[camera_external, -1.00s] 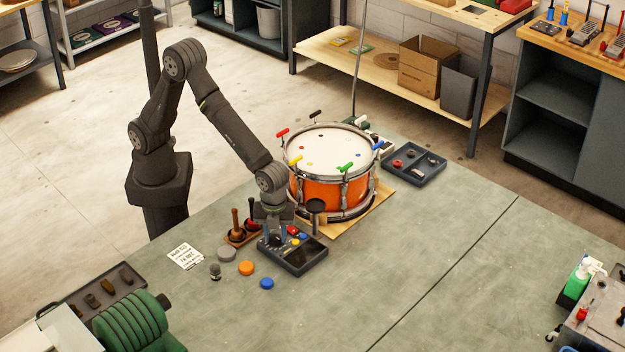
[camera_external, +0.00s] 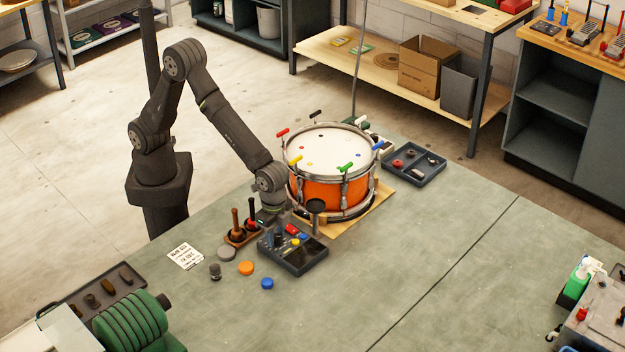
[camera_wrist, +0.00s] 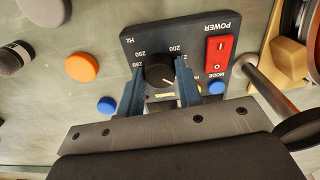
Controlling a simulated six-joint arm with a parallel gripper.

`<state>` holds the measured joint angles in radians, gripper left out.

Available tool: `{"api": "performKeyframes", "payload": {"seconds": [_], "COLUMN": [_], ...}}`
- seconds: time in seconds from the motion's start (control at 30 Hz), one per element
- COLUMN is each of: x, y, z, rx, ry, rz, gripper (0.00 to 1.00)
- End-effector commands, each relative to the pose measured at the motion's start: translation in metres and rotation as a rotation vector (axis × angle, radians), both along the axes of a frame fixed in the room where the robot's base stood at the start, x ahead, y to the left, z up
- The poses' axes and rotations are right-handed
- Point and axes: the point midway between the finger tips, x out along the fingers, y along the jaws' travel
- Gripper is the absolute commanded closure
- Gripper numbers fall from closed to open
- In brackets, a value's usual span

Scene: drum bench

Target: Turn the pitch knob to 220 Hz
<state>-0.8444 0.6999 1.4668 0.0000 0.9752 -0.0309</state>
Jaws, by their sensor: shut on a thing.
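The dark tuner box (camera_external: 295,257) sits on the bench in front of the drum. In the wrist view its face (camera_wrist: 140,42) appears upside down, with Hz and number marks around the black pitch knob (camera_wrist: 158,68). A pale pointer line on the knob points to the lower right in the picture. My gripper (camera_wrist: 161,78) is shut on the knob, one blue-grey finger on each side. The fingers and gripper body hide the lower part of the box and some marks. The red power switch (camera_wrist: 219,55) and blue mode button (camera_wrist: 216,87) are beside the knob.
The orange drum (camera_external: 331,190) stands close behind the box. A mallet holder (camera_external: 241,236) is to its left. Orange (camera_external: 246,268) and blue (camera_external: 267,284) discs lie nearby.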

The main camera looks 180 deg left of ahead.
Motion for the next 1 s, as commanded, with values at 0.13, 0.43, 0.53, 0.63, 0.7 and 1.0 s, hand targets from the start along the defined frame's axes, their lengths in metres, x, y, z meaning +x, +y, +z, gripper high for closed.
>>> {"api": "performKeyframes", "payload": {"seconds": [0.13, 0.43, 0.53, 0.63, 0.7, 1.0], "x": [0.0003, 0.0003, 0.0004, 0.0004, 0.0004, 0.0003], "y": [0.0002, 0.0002, 0.0003, 0.0003, 0.0003, 0.0004], "z": [0.0003, 0.0003, 0.0003, 0.0003, 0.0003, 0.0003], "rx": [0.001, 0.001, 0.002, 0.002, 0.002, 0.002], "ry": [-0.001, -0.001, -0.001, -0.001, -0.001, -0.001], "rz": [0.130, 0.340, 0.386, 0.421, 0.437, 0.464], "gripper": [0.91, 0.91, 0.91, 0.91, 0.91, 0.91]}}
